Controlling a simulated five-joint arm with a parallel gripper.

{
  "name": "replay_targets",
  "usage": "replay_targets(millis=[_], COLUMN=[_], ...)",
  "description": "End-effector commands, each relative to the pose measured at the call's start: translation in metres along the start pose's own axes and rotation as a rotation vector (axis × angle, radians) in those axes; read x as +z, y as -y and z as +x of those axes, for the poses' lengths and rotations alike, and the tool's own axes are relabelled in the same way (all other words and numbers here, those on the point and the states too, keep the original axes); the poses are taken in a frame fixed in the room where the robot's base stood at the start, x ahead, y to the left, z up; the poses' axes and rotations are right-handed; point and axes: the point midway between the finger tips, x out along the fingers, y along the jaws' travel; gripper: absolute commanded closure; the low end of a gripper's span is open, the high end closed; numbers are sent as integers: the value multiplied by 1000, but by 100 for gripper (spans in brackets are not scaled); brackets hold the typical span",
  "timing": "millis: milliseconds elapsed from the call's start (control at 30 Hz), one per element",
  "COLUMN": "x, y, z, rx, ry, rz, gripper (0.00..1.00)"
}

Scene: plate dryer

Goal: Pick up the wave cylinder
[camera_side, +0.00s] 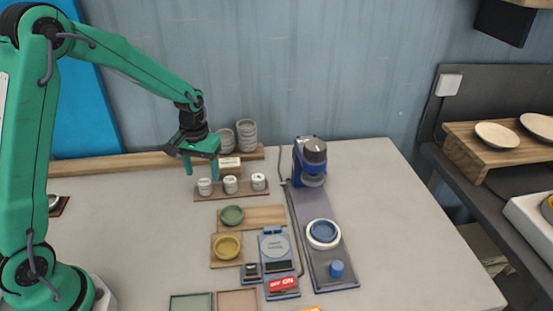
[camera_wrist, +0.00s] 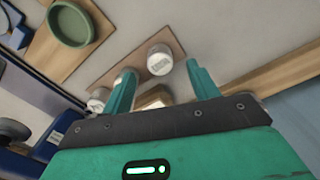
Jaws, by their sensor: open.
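Three small white cylinders stand upright in a row on a thin wooden board (camera_side: 243,194): left (camera_side: 205,187), middle (camera_side: 230,185) and right (camera_side: 258,182). Each has a dark marking on it, too small to read, so I cannot tell which is the wave cylinder. My gripper (camera_side: 201,170) is open and empty, pointing down just above and behind the left cylinder. In the wrist view, one white cylinder (camera_wrist: 159,60) with a grey label shows in the gap between my fingertips (camera_wrist: 161,70). Another cylinder (camera_wrist: 97,103) shows at lower left; the remaining one is partly hidden by a finger.
A small block with a label (camera_side: 229,163) stands behind the row. Stacked grey dishes (camera_side: 246,136) stand on a wooden plank (camera_side: 130,163) at the wall. A green bowl (camera_side: 232,215), yellow bowl (camera_side: 227,247) and blue machine (camera_side: 309,160) are nearby. The table's left part is mostly clear.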

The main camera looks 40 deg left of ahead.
Motion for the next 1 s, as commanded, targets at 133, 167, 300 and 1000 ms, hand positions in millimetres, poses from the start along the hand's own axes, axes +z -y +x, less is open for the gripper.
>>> replay_targets(millis=[133,167,300,1000], x=[-1,-2,-2,-2], y=[0,0,0,0], z=[18,21,35,41], rx=[-1,-1,-1,0], ry=[4,4,4,0], rz=[0,0,0,0], gripper=[40,40,40,56])
